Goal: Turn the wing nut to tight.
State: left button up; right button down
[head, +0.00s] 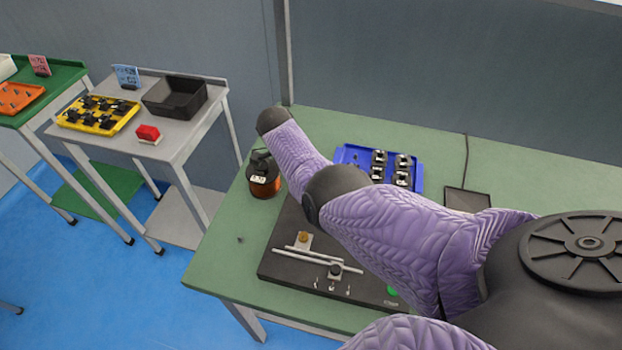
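The coil winder is a dark base plate (290,262) on the green bench, with two silver rods (318,260) across it. A small brass-coloured part (303,237) stands on a pale bracket at the rods' far side. A dark knob-like part (335,270) sits on a small block at the rods' near side. I cannot tell which part, if either, is the wing nut. My purple-sleeved arm reaches in from the right over the winder and hides its right and back portions. Neither gripper's fingers can be made out.
A copper wire spool (265,185) with a dark top stands at the winder's back left. A blue tray (345,152) of dark parts lies behind my arm. A grey side table (178,150) holds a yellow tray (78,124) and black bin (176,99). The bench's left front is mostly clear.

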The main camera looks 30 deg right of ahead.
jog(key=shift+r, duration=0.1)
dwell(0.5)
jog(key=c, duration=0.8)
grip_release()
jog(key=p+v, duration=0.1)
jog(key=v, duration=0.8)
jog(key=shift+w+r, duration=0.15)
jog(key=shift+r, duration=0.25)
